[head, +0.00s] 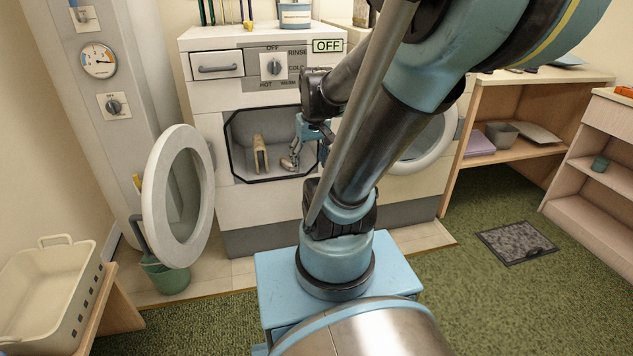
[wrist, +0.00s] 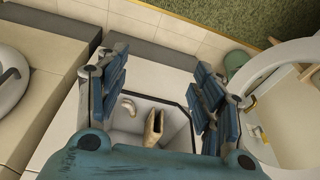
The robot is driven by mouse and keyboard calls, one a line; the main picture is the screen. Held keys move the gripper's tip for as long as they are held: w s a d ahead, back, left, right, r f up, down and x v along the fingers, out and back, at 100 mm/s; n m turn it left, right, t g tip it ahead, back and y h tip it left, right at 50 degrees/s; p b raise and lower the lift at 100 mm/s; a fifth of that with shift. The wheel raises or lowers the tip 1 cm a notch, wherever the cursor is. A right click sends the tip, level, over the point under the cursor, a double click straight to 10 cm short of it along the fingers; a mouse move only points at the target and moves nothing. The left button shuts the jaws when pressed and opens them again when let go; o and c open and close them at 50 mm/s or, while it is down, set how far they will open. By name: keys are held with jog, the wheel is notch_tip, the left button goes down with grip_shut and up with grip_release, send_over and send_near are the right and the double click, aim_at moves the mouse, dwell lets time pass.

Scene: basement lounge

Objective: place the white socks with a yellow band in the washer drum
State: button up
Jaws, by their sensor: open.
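The washer (head: 232,107) is the white machine in the middle of the head view, with a dark-edged opening in its front. A cream-tan folded piece (head: 260,153) stands inside the opening; it looks like the socks, but I cannot make out a yellow band. It also shows in the wrist view (wrist: 153,128), with a small pale curved piece (wrist: 127,104) beside it. My gripper (head: 294,152) is at the opening, right of the folded piece and apart from it. In the wrist view its blue fingers (wrist: 157,88) are spread wide with nothing held between them.
A round open door (head: 153,185) stands left of the opening, with a green bucket (head: 165,274) below it. Another round door (head: 432,150) is at the right, partly behind my arm. A cream basket (head: 45,290) is at the lower left.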

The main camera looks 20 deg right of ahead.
jog(key=s+f+m, duration=0.1)
jog(key=s+f, duration=0.1)
jog(key=s, duration=0.6)
jog(key=shift+s+f, duration=0.15)
jog(key=shift+s, duration=0.25)
jog(key=shift+w+f, duration=0.2)
jog(key=shift+w, duration=0.25)
jog(key=shift+c, duration=0.2)
